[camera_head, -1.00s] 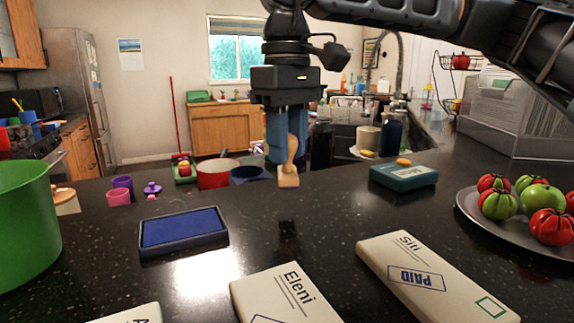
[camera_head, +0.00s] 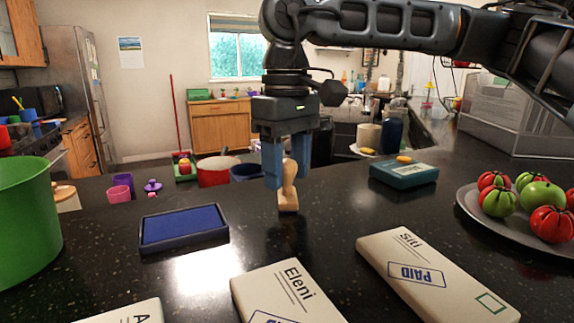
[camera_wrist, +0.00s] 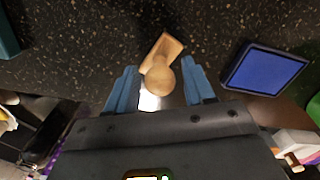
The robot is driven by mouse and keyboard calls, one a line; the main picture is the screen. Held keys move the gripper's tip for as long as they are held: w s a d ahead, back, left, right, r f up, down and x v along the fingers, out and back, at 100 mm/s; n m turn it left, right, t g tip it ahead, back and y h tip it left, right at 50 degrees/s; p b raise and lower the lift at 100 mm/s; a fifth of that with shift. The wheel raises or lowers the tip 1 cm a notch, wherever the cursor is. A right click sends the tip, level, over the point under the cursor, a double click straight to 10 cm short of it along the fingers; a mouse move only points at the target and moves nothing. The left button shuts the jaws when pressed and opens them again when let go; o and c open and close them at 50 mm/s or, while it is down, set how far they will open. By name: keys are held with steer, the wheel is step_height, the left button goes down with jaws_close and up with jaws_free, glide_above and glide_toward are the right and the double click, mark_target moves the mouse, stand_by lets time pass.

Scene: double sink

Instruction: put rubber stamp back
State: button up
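The wooden rubber stamp (camera_head: 288,201) stands upright on the dark counter, right of the blue ink pad (camera_head: 183,228). My gripper (camera_head: 285,178) is above it, pointing down, with the stamp's handle between its blue fingers. In the wrist view the stamp (camera_wrist: 166,49) shows between the spread fingertips (camera_wrist: 161,86), with a gap on each side, so the gripper is open. The ink pad (camera_wrist: 266,72) is also in the wrist view. An envelope marked Siti (camera_head: 437,280) bears a PAID mark.
A third envelope (camera_head: 125,314) is cut off at the bottom. A green pot (camera_head: 25,225) stands at left, a teal box (camera_head: 403,175) behind right. A plate (camera_head: 480,212) of tomatoes is at far right. The counter around the stamp is clear.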

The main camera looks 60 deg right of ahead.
steer(key=shift+o, duration=0.3)
step_height(320, 180, up, 12)
steer(key=shift+r, duration=0.2)
stand_by(0.3)
